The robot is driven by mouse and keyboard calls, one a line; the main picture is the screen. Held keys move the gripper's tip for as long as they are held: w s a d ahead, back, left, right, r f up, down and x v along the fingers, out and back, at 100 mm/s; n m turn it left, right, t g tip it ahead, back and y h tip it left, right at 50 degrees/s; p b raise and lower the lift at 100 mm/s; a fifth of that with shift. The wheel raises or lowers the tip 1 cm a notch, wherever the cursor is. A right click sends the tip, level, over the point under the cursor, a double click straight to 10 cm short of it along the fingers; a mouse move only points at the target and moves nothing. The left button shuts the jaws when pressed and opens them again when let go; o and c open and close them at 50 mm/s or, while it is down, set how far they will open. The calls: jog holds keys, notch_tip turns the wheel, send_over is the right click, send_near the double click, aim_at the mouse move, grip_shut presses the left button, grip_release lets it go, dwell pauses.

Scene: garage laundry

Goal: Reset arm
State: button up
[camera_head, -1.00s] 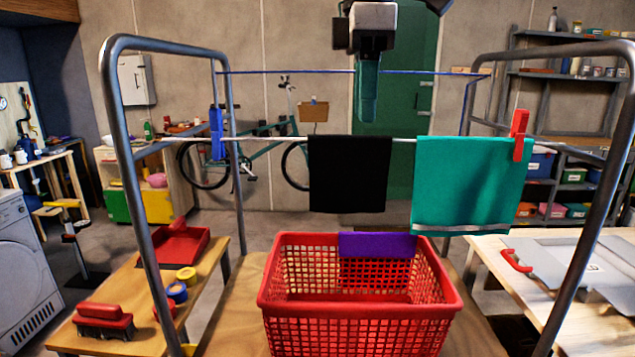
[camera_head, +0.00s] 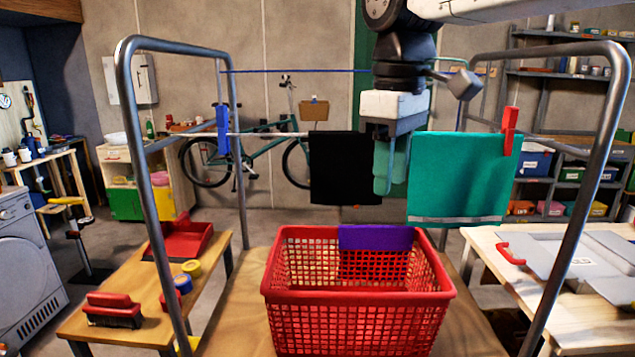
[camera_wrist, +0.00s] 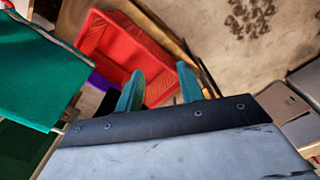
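My gripper (camera_head: 391,165) points down between the black cloth (camera_head: 338,168) and the teal cloth (camera_head: 463,178), which hang on the line. Its teal fingers overlap the black cloth's right edge in the head view; I cannot tell whether they touch. In the wrist view the two fingers of my gripper (camera_wrist: 160,86) stand apart with nothing held between them. My arm (camera_head: 402,45) reaches in from the top right. A red clothespin (camera_head: 510,131) sits at the teal cloth's upper right, and a blue clothespin (camera_head: 223,130) is on the line at left.
A red basket (camera_head: 358,307) stands below the line with a purple cloth (camera_head: 376,238) over its far rim. Metal rack posts (camera_head: 150,200) rise on both sides. A bench with a brush (camera_head: 113,310) is at left; a table with a grey case (camera_head: 560,262) is at right.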

jog(key=s+d+f+m+t, duration=0.1)
jog(key=s+d+f+m, duration=0.9)
jog(key=s+d+f, duration=0.6)
jog(key=shift+s+d+f+m, duration=0.3)
jog(key=shift+s+f, duration=0.3)
jog(key=shift+s, duration=0.2)
